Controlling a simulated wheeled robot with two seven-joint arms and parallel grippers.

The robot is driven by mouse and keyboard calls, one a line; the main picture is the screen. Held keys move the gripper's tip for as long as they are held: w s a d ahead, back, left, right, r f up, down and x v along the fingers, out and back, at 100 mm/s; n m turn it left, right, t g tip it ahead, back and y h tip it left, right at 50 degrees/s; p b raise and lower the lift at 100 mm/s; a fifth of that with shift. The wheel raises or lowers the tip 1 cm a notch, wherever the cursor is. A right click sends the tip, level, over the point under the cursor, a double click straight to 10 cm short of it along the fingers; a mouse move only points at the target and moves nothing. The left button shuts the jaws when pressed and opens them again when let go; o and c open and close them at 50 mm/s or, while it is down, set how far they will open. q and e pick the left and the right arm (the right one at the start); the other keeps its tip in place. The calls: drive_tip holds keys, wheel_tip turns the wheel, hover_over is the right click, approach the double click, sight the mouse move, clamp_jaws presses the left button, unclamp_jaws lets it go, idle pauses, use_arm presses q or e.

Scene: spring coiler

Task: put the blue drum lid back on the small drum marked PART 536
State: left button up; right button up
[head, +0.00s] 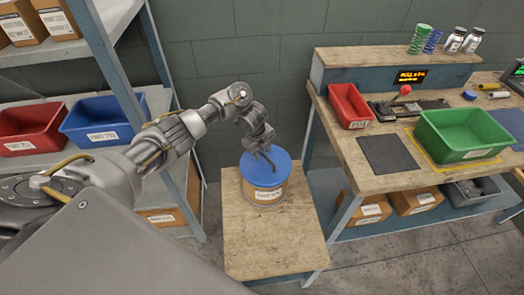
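The blue drum lid (282,171) is a flat blue disc on top of the small drum (265,196), covering its opening. It looks about level, but I cannot tell whether it is fully seated. The drum is brown with a white label too small to read surely. It stands upright on a low wooden-topped stand (262,245). My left gripper (266,161) points down over the middle of the lid, its dark fingers at or just above the lid's top. Whether the fingers grip anything is not clear. My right gripper is not in view.
A workbench (382,182) at right carries a red bin (350,104), a green bin (464,136), a dark mat (387,154) and small tools. A shelf (150,103) at left holds red and blue bins. The stand's front half is clear.

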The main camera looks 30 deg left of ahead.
use_arm(q)
drive_tip(key=shift+r, duration=0.1)
wheel_tip(320, 180, up, 10)
drive_tip(key=s+p, duration=0.2)
drive_tip(key=p, duration=0.3)
drive_tip(key=shift+a+r+p, duration=0.2)
drive_tip(key=shift+a+p, duration=0.1)
drive_tip(key=shift+a, duration=0.15)
